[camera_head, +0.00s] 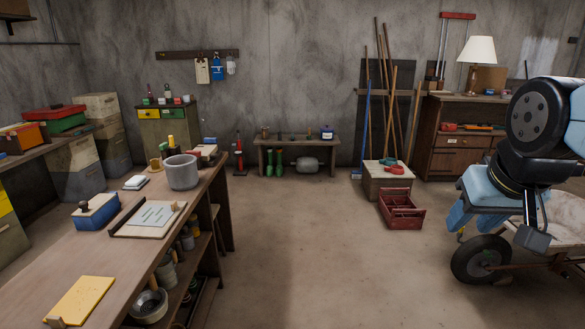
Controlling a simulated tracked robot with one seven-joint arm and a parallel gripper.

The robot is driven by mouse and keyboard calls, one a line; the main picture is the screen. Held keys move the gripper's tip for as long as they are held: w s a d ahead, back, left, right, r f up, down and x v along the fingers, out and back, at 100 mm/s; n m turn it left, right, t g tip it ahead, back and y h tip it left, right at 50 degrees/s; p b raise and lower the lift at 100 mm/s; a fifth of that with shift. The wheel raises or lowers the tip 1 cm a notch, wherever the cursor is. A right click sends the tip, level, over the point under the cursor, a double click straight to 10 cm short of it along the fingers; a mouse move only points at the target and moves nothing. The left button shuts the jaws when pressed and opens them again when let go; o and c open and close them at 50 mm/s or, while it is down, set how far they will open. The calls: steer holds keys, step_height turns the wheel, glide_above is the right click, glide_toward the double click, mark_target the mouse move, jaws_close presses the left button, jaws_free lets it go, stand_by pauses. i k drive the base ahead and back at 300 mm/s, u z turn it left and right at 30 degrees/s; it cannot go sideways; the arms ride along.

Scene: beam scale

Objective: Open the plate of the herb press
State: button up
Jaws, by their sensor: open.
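I cannot tell for certain which thing is the herb press. On the workbench (60,262) at left, a blue block (96,214) has a pale top and a dark knob; its top looks level. Beside it lies a pale slotted plate (150,216) with a small wooden knob at its right, lying flat on the bench. Nearer me is a flat yellow board (82,299) with a small wooden block at its front edge. My gripper (472,218), pale blue, is at the far right, open, pointing down, with nothing seen between its fingers. It is far from the bench.
A grey pot (182,171) stands behind the slotted plate. A wheelbarrow (482,259) is behind my arm at right. A red toolbox (401,209) is on the floor beside a wooden crate (387,185). The floor between bench and toolbox is clear.

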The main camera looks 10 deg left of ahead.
mark_target(207, 151)
steer(key=u, duration=0.45)
steer(key=i, duration=1.35)
steer(key=u, duration=0.6)
steer(key=k, duration=0.9)
steer(key=u, duration=0.2)
steer(key=i, duration=0.9)
steer(key=z, duration=0.1)
steer(key=k, duration=0.6)
